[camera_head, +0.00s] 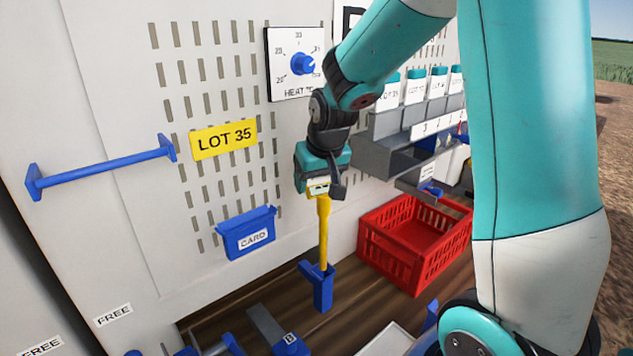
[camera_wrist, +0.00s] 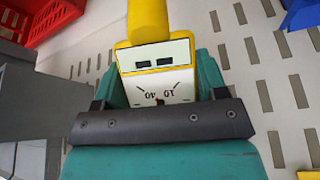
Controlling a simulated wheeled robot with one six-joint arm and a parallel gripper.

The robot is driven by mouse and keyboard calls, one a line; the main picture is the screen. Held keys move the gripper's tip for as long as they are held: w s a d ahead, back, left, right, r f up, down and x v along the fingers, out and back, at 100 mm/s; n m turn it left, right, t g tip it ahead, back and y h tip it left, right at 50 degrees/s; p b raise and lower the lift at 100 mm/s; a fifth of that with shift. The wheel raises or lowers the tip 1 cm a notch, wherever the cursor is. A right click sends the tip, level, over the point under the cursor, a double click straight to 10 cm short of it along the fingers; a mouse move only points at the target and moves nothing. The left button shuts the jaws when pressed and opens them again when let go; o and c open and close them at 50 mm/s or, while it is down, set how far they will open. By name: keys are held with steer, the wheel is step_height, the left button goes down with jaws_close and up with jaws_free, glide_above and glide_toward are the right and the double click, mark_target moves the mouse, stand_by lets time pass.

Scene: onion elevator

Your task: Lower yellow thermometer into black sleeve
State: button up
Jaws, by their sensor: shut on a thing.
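The yellow thermometer (camera_head: 323,225) hangs upright below my gripper (camera_head: 321,184) in the head view. My gripper is shut on its head, which has a pale dial face. In the wrist view the thermometer's dial face (camera_wrist: 158,75) with dark markings sits at the dark jaw bar of my gripper (camera_wrist: 158,108). The thermometer's lower end meets the top of a blue upright holder (camera_head: 321,290); I cannot tell whether it is inside it or in front of it. I cannot make out a black sleeve in either view.
A red crate (camera_head: 415,245) stands right of the thermometer. A blue card holder (camera_head: 248,235), a yellow LOT 35 sign (camera_head: 223,139) and a heat dial (camera_head: 297,65) are on the perforated wall. A grey shelf (camera_head: 390,160) with labelled containers is at right.

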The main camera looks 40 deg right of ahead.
steer(key=shift+r, duration=1.7)
